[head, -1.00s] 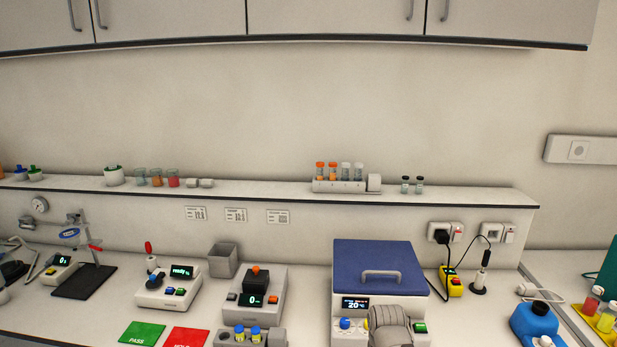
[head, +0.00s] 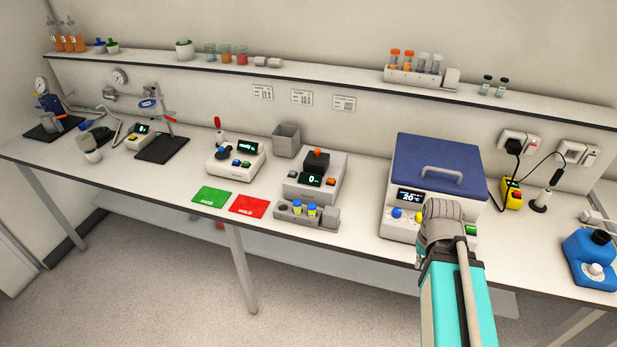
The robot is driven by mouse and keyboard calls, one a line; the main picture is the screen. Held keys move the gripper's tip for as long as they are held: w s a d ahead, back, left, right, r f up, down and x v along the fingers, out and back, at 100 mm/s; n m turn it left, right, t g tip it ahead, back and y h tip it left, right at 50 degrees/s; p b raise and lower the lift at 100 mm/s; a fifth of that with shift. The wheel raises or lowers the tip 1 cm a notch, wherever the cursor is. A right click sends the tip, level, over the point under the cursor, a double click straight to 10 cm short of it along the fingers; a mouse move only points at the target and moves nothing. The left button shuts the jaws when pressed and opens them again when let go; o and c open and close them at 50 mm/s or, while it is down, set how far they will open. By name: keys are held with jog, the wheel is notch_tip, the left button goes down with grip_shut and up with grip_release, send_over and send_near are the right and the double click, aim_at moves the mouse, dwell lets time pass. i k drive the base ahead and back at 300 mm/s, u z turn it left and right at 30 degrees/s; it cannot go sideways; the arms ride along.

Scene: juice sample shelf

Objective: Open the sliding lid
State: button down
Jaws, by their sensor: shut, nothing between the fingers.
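The blue sliding lid (head: 437,155) covers the top of a white box-shaped device (head: 397,228) on the bench, right of centre. It looks closed. A grey bar handle (head: 442,172) stands on the lid. The device's front has a small display (head: 410,195) reading 20 °C, with a blue knob, and a green button to the right. My gripper (head: 441,209) is in front of the device, below the handle in the picture and apart from it. It is shut and empty. Its fingertips are mostly hidden behind its own grey body, which covers part of the device's front.
A yellow-black unit (head: 511,193) and a blue bottle (head: 590,260) stand to the right. A scale-like device (head: 313,178) and a vial holder (head: 306,216) stand to the left. A shelf (head: 330,87) with a tube rack (head: 412,76) runs above. Bench between vial holder and lidded device is clear.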

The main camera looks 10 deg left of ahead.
aim_at(315, 156)
jog(key=k, duration=1.35)
jog(key=u, duration=0.4)
jog(key=i, duration=0.7)
jog(key=u, duration=0.5)
jog(key=i, duration=0.95)
jog(key=z, duration=0.55)
